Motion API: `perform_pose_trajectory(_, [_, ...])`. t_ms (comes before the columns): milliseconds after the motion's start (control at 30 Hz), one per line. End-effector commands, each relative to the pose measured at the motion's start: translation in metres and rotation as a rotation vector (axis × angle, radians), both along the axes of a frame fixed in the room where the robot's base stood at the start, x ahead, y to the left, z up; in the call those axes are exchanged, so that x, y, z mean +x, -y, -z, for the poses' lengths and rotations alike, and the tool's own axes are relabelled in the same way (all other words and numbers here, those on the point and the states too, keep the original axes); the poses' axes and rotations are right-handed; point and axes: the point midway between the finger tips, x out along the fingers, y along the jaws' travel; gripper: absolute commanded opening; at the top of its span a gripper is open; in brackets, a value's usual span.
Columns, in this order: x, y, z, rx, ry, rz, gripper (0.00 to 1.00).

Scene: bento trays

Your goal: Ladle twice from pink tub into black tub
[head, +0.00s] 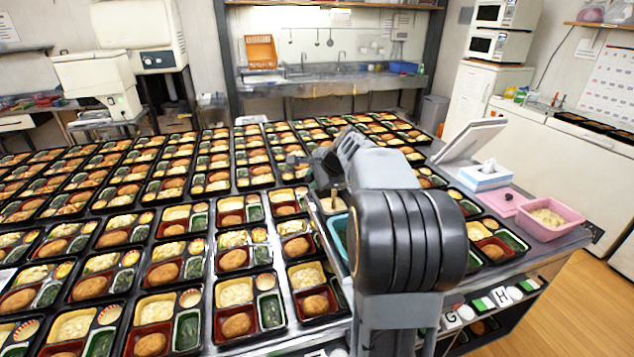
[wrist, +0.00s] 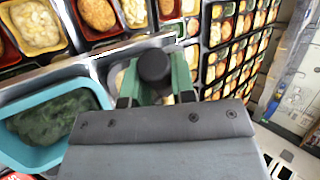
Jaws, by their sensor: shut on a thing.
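The pink tub (head: 548,218) stands at the right end of the counter in the head view and holds pale, lumpy food. I cannot single out a black tub; black bento trays (head: 237,293) with several compartments cover the counter. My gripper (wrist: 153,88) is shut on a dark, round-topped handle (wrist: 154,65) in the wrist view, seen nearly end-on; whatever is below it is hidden. In the head view my arm covers most of the gripper, over the middle of the counter, well left of the pink tub.
A teal tub (wrist: 60,163) with dark green food is left of my gripper in the wrist view. A tissue box (head: 484,178) and a pink board (head: 497,203) with a small black item lie near the pink tub. A tilted screen (head: 470,139) stands behind them.

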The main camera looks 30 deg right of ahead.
Motion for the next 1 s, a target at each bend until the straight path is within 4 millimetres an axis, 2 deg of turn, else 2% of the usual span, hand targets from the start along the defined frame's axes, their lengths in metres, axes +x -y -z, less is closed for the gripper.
perform_pose_trajectory(100, [-0.001, -0.004, 0.010, -0.047, 0.014, -0.002, 0.00])
perform_pose_trajectory(333, [-0.002, -0.010, 0.019, -0.121, 0.035, -0.001, 0.00])
perform_pose_trajectory(1000, [-0.004, -0.013, 0.023, -0.177, 0.052, -0.001, 0.00])
